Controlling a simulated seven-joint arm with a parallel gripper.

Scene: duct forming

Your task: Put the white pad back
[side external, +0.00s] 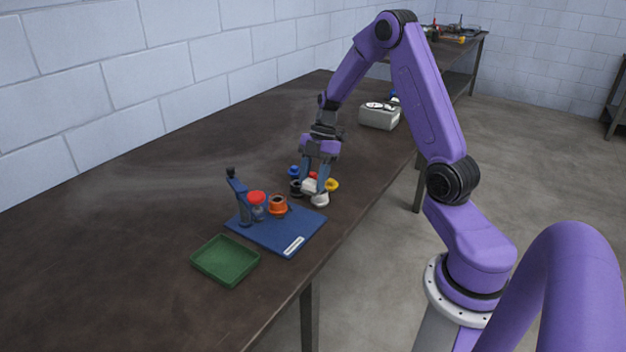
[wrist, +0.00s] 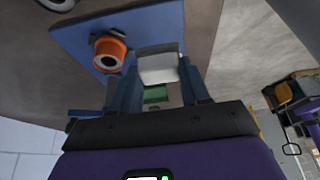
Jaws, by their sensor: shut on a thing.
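My gripper (side external: 315,186) is low over the table, just beyond the far right corner of the blue board. It is shut on a white pad (side external: 309,185), whose pale face also shows between the fingers in the wrist view (wrist: 158,66). I cannot tell from the side view whether the pad touches the table or the pieces around it. A second white piece (side external: 320,200) stands on the table just in front of the fingers.
The blue board (side external: 290,232) holds an orange ring piece (side external: 278,205) and a blue post with a red-topped part (side external: 257,200). Blue, black, red and yellow (side external: 332,185) pieces crowd the fingers. A green tray (side external: 225,260) lies in front; a grey box (side external: 380,117) stands behind.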

